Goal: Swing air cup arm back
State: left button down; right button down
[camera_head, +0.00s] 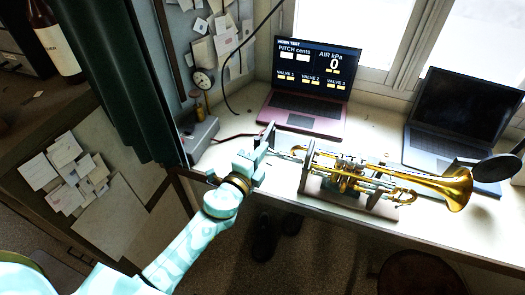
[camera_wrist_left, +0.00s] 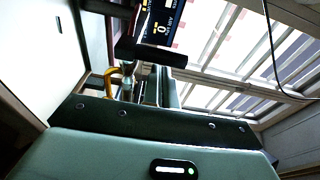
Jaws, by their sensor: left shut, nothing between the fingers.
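A brass trumpet (camera_head: 424,183) lies in a stand (camera_head: 313,187) on the bench, bell to the right and mouthpiece end to the left. My left gripper (camera_head: 268,138) is shut and empty at the mouthpiece end, beside a thin silvery rod (camera_head: 287,155). I cannot tell whether they touch. In the left wrist view a gold curve (camera_wrist_left: 113,75) of the horn and a silvery upright piece (camera_wrist_left: 128,81) show close to the fingers. The air cup arm is not clearly distinct; my gripper partly hides that area. My right gripper is not in view.
A pink laptop (camera_head: 303,122) reading AIR kPa 0 stands behind the horn. A dark laptop (camera_head: 459,120) is at the right, with a black round disc (camera_head: 497,167) near the bell.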

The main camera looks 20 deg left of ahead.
pick_arm(q)
jog(key=a+m+h, duration=0.1)
jog(key=a+h, duration=0.1)
jog(key=a, duration=0.4)
jog(key=shift+w+m+g+b, duration=0.3)
jog(key=shift+w+b, duration=0.05)
jog(key=shift+b, duration=0.1)
